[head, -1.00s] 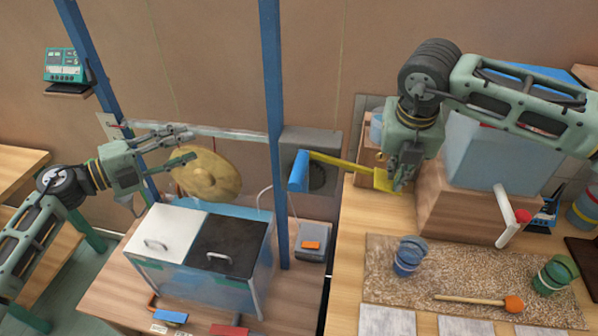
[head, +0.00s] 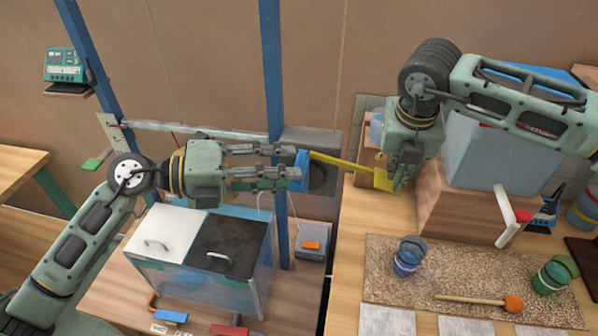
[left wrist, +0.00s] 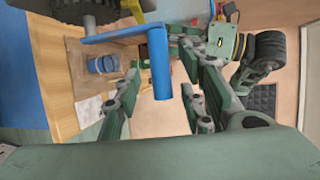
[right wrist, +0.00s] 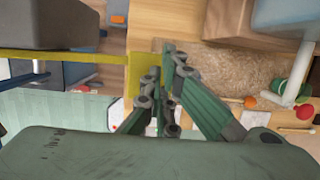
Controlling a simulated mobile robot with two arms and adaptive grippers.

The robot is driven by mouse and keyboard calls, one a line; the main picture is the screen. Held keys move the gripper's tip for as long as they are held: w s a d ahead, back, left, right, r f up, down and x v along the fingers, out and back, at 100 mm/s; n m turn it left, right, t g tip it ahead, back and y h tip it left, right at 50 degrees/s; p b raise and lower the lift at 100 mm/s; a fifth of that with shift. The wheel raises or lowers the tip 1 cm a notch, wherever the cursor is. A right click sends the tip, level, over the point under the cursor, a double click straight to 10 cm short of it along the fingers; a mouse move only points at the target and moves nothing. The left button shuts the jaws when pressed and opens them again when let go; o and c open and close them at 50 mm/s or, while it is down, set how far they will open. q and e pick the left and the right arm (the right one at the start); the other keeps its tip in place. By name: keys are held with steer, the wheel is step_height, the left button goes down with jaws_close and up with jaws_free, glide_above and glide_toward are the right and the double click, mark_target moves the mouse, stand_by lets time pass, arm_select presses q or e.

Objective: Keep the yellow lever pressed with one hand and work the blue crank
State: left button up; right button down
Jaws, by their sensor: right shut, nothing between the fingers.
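The blue crank (head: 302,158) sticks out from a dark grey box (head: 325,150) on the wall side; its handle also shows in the left wrist view (left wrist: 160,68). My left gripper (head: 291,162) is open, with its fingers on either side of the handle and gaps visible in the left wrist view (left wrist: 165,60). The yellow lever (head: 345,164) runs right from the box to a flat yellow pad (head: 384,182). My right gripper (head: 397,186) is shut and empty, its fingertips at the pad; in the right wrist view (right wrist: 160,78) they overlap the pad's edge. I cannot tell how far the lever is down.
A blue post (head: 271,100) stands just left of the crank, behind my left fingers. A lidded clear box (head: 200,260) stands below my left arm. A wooden block (head: 455,205) stands right of my right gripper.

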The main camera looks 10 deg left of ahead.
arm_select(q)
steer(key=shift+x, duration=1.9)
steer(key=shift+c, duration=0.5)
jaws_close()
